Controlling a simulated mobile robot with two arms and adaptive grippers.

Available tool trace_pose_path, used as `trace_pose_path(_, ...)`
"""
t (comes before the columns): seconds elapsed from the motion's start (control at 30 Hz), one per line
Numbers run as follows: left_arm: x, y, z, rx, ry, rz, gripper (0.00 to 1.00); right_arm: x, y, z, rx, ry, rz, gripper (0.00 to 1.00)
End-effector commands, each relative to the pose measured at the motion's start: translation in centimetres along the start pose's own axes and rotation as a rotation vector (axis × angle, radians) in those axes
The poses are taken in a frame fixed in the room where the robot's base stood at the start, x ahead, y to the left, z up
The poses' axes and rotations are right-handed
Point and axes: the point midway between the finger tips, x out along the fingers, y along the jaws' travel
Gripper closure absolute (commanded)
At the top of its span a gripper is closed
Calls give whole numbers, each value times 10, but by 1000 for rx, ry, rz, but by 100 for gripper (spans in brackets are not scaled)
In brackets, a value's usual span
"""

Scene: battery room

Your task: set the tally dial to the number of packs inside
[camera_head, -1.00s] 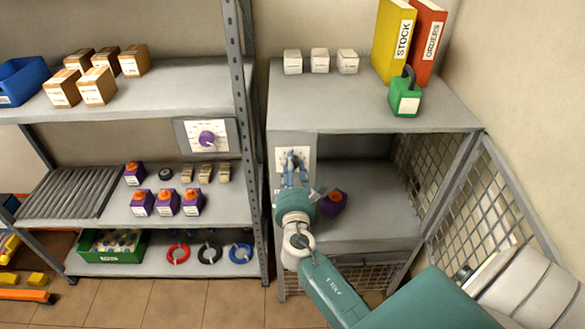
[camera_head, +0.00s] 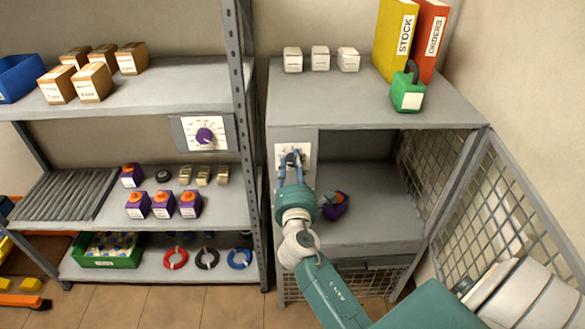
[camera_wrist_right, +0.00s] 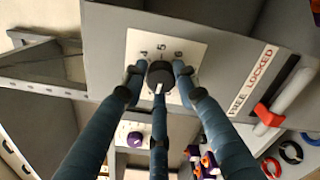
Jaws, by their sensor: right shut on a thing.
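The tally dial's pale plate (camera_head: 307,160) is on the front panel of the grey cabinet; its black knob (camera_wrist_right: 160,74) shows in the right wrist view. My right gripper (camera_head: 291,158) has its blue fingers closed around this knob. The numbers 4, 5 and 6 show on the plate in the right wrist view; the other numbers are hidden. A white mark on the knob points down in that view. One purple pack with an orange top (camera_head: 341,209) shows inside the cabinet, partly covered. My left gripper is not in view.
A shelf rack (camera_head: 100,210) at left holds several purple packs and another dial with a purple knob (camera_head: 204,136). A mesh door (camera_head: 500,215) stands open at right. A red lever (camera_wrist_right: 269,115) sits beside a FREE LOCKED label.

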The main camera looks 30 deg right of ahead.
Motion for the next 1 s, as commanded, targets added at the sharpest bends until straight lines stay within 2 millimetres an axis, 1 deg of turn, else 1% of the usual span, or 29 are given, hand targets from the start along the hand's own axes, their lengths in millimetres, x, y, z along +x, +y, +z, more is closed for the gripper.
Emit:
trace_pose_path(0.03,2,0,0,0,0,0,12,2,2,6,13,-13,4,97)
trace_pose_path(0.27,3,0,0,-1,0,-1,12,2,2,7,47,-13,3,97)
trace_pose_path(0.6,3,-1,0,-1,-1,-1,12,2,2,8,47,-14,3,97)
trace_pose_path(0.63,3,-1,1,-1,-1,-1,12,2,2,8,47,-14,4,69)
trace_pose_path(0.67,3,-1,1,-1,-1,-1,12,2,2,8,47,-14,3,63)
trace_pose_path(0.7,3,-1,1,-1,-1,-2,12,2,2,7,48,-13,3,55)
trace_pose_path(0.73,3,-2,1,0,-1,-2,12,2,2,7,48,-12,3,52)
trace_pose_path(1.0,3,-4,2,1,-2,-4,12,0,0,3,48,-5,1,52)
